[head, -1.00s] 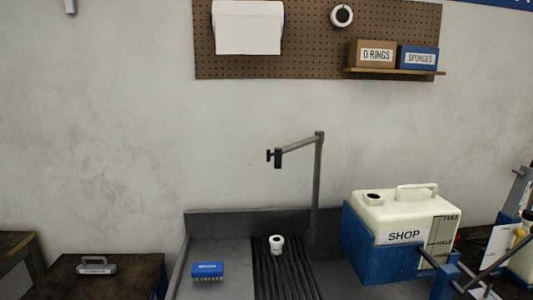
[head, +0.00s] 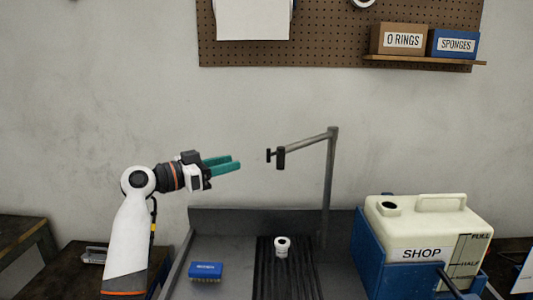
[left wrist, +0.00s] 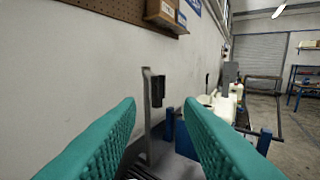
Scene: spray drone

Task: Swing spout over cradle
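The grey spout (head: 304,144) is a thin horizontal arm on an upright post (head: 329,190) at the back of the sink, with a black nozzle (head: 281,158) at its left end. It also shows in the left wrist view as a dark nozzle (left wrist: 158,90) between the fingertips, farther off. The cradle (head: 410,281) is probably the blue holder under the cream SHOP tank (head: 420,222), right of the post. My left gripper (head: 240,163) has green fingers, open and empty, pointing right, just left of the nozzle and apart from it. My right gripper is not in view.
A blue brush (head: 207,270) and a small white ring-shaped part (head: 282,244) lie in the sink (head: 228,252), the latter on black ribs (head: 265,272). A shelf (head: 425,61) with boxes hangs on the pegboard above.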

